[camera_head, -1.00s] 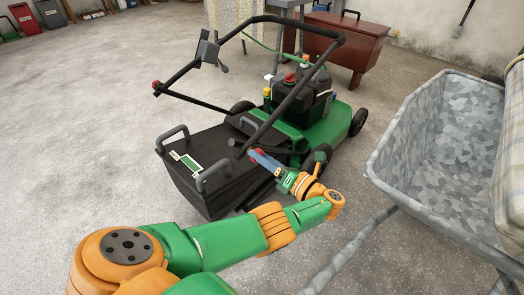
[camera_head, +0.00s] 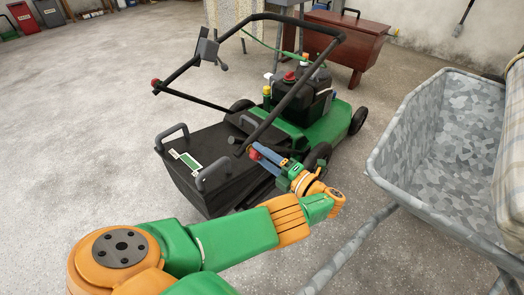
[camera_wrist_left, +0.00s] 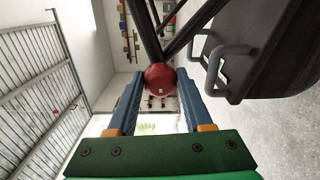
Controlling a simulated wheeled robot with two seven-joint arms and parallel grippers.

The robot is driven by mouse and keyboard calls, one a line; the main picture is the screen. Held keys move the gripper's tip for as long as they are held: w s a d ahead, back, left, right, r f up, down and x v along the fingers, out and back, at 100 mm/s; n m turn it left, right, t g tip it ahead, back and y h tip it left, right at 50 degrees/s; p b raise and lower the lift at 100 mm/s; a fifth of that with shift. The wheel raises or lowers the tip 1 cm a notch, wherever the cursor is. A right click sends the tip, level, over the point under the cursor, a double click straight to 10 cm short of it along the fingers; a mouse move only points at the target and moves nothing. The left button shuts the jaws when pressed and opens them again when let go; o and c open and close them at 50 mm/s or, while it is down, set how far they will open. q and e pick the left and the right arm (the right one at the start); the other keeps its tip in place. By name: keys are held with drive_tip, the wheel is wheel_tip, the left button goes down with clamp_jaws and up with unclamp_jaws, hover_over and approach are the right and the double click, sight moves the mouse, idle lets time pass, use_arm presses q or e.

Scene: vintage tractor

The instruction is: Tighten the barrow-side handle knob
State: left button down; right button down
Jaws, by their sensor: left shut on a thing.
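The barrow-side handle knob (camera_head: 254,154) is red and sits at the lower end of the black mower handle (camera_head: 293,97), on the side facing the wheelbarrow. My left gripper (camera_head: 259,150) reaches it from the lower right, its blue fingers at the knob. In the left wrist view the round red knob (camera_wrist_left: 160,77) lies between the two blue fingertips of my left gripper (camera_wrist_left: 160,84), with the black handle bars behind it. The gripper is shut on the knob. A second red knob (camera_head: 155,84) is on the handle's far side. My right gripper is not in view.
The green mower (camera_head: 331,126) carries a black grass bag (camera_head: 190,172) close to the left of my gripper. A grey wheelbarrow (camera_head: 392,130) stands at the right, its shaft (camera_head: 352,243) running near my forearm. The concrete floor at the left is clear.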

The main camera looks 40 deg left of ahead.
use_arm(q)
drive_tip(key=shift+f+m, duration=0.1)
drive_tip(key=shift+m, duration=0.4)
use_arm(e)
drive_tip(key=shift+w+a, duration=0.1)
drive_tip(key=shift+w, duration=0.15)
use_arm(q)
drive_tip(key=shift+c, duration=1.5)
unclamp_jaws()
drive_tip(key=shift+d, duration=0.15)
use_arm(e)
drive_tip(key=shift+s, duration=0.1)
use_arm(q)
drive_tip(key=d+b, duration=0.3)
drive_tip(key=d, duration=0.4)
drive_tip(key=shift+s, duration=0.3)
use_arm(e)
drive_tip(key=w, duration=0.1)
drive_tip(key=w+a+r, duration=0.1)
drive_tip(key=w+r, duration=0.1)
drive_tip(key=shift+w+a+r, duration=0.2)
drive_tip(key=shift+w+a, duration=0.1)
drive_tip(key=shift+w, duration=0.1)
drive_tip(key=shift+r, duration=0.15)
